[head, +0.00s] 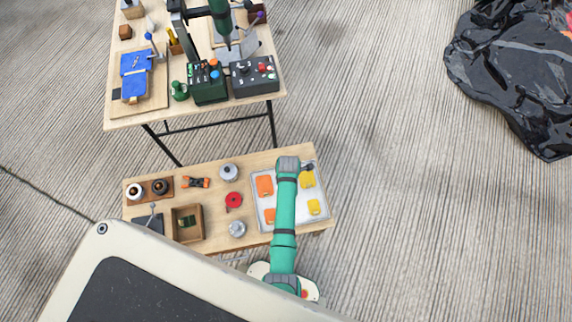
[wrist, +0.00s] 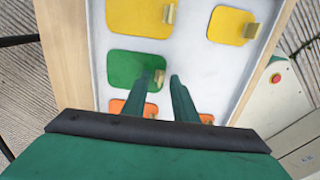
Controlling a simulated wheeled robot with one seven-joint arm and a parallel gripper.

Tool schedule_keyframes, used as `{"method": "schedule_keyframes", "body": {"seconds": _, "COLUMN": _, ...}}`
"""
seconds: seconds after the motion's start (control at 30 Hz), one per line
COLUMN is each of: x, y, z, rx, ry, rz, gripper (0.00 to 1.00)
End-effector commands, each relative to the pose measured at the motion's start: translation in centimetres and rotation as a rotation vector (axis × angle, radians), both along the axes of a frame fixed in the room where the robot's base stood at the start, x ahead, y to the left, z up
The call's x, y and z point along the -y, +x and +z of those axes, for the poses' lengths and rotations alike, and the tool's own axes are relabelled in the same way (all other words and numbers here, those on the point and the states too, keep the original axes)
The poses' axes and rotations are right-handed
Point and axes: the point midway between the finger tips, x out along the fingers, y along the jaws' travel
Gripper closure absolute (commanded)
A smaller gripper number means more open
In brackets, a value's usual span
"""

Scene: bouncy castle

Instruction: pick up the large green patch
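The large green patch (wrist: 125,68) lies flat on the white tray in the wrist view, with a small tan tab (wrist: 160,78) near its right edge. My gripper (wrist: 166,77) is open, its two dark green fingers apart. The tab appears between the fingertips, close to the left finger, which overlaps the patch's right part. I cannot tell how far above the patch the fingertips are. No grip on the tab shows. In the head view my arm covers the middle of the tray, and the green patch is hidden there.
The tray (head: 258,212) also holds yellow patches (wrist: 140,18) (wrist: 230,25) and orange patches (head: 264,186) (head: 270,215). Left of it on the low table are a red disc (head: 234,199), metal pots (head: 229,172) and a wooden box (head: 187,222). A cluttered taller table (head: 125,113) stands behind.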

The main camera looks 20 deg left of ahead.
Motion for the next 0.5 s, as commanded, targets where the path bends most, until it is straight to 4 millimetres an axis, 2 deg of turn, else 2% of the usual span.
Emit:
{"method": "schedule_keyframes", "body": {"seconds": 0.07, "x": -0.01, "y": 0.01, "z": 0.02, "rx": 0.0, "ry": 0.0, "rz": 0.0, "gripper": 0.77}}
{"method": "schedule_keyframes", "body": {"seconds": 0.17, "x": -0.01, "y": 0.01, "z": 0.03, "rx": 0.0, "ry": 0.0, "rz": 0.0, "gripper": 1.0}}
{"method": "schedule_keyframes", "body": {"seconds": 0.5, "x": 0.0, "y": 0.02, "z": 0.06, "rx": 0.0, "ry": 0.0, "rz": 0.0, "gripper": 1.0}}
